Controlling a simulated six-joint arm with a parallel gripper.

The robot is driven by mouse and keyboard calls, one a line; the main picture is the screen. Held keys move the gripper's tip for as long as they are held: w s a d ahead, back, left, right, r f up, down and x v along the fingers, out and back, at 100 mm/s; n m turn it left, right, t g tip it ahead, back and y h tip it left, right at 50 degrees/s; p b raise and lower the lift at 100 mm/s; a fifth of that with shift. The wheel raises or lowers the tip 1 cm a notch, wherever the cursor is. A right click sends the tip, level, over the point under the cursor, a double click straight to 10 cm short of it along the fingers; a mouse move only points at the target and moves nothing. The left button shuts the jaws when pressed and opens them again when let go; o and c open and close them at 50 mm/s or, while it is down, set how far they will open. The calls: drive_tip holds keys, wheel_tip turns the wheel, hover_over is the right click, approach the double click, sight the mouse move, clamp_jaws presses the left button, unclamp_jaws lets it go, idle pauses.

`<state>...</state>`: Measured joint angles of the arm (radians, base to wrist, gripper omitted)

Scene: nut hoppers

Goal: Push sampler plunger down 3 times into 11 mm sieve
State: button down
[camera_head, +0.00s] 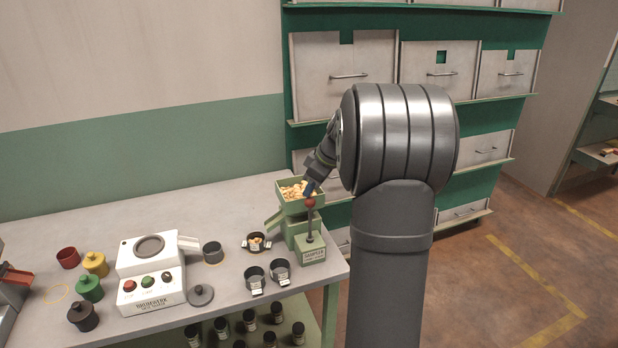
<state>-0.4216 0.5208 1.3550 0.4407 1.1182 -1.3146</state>
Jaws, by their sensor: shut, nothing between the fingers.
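The green sampler (312,254) stands at the right end of the workbench. Its plunger has a red knob (310,203) on a thin upright rod. Its hopper (290,206) holds nuts, and a chute (274,221) slopes down to the left. A dark sieve (246,247) with some nuts in it sits below the chute's end. Two more dark sieves (254,287) (279,280) stand in front of it; their tags are too small to read. My gripper (309,190) is shut and empty, pointing down just above the red knob; whether it touches the knob I cannot tell.
A white machine (152,290) with coloured buttons stands mid-bench, with a grey cup (213,253) and a grey lid (201,295) beside it. Coloured pots (89,287) stand at left. A green rack with bins (343,90) stands behind my arm. Jars fill the lower shelf.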

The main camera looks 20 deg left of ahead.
sight(310, 198)
drive_tip(key=shift+f, duration=0.15)
wheel_tip(310, 198, down, 4)
drive_tip(key=shift+r, duration=0.25)
drive_tip(key=shift+f, duration=0.1)
drive_tip(key=shift+s+d+f, duration=0.1)
drive_tip(key=shift+s+f, duration=0.05)
drive_tip(key=shift+f, duration=0.05)
idle(0.8)
drive_tip(key=shift+r, duration=0.45)
drive_tip(key=r, duration=0.1)
drive_tip(key=a+r, duration=0.1)
drive_tip(key=r, duration=0.1)
drive_tip(key=shift+a+r, duration=0.1)
drive_tip(key=shift+a, duration=0.15)
drive_tip(key=v, duration=1)
drive_tip(key=shift+r, duration=0.25)
